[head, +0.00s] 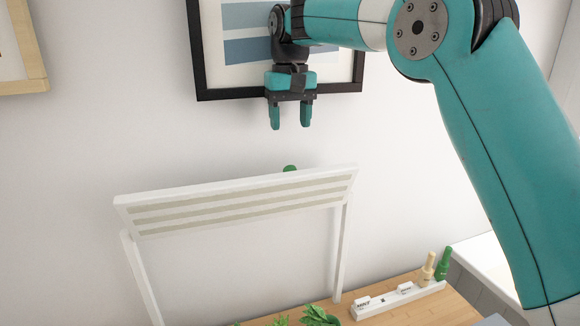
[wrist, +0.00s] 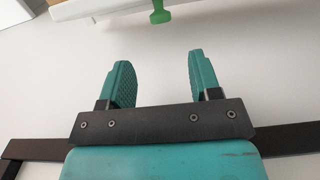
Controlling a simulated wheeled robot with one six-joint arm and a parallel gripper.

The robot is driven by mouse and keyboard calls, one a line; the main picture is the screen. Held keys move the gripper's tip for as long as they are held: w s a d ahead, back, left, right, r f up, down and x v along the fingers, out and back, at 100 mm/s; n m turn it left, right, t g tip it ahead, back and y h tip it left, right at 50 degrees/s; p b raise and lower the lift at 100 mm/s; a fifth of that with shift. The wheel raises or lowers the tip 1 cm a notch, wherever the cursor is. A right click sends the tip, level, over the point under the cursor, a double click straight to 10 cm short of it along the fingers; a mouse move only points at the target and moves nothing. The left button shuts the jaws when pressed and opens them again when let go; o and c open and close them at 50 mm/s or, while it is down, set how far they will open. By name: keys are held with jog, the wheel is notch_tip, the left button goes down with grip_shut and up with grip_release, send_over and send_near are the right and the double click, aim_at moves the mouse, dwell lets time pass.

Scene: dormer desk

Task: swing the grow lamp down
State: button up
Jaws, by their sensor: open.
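The grow lamp (head: 240,204) is a white panel with pale strips along its face, carried on two white legs (head: 339,250) above the desk. The panel is tilted, its striped face toward the head camera. A green knob (head: 289,168) shows just over its top edge, and in the wrist view it is a green handle (wrist: 160,13) at the edge of the white panel (wrist: 95,12). My gripper (head: 290,126) is open and empty, its fingers pointing down above the knob and apart from it. In the wrist view the gripper (wrist: 155,78) has nothing between its fingers.
The wooden desk (head: 400,312) holds green plants (head: 318,316) under the lamp. A white rack (head: 398,300) with labels stands at right, beside a cream bottle (head: 428,268) and a green bottle (head: 444,262). A black-framed picture (head: 230,92) hangs on the wall behind my gripper.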

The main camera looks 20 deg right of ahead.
aim_at(289, 168)
notch_tip(289, 168, down, 11)
jog(key=shift+f+p, duration=0.1)
jog(key=shift+p, duration=1.1)
grip_shut()
jog(key=shift+a, duration=0.1)
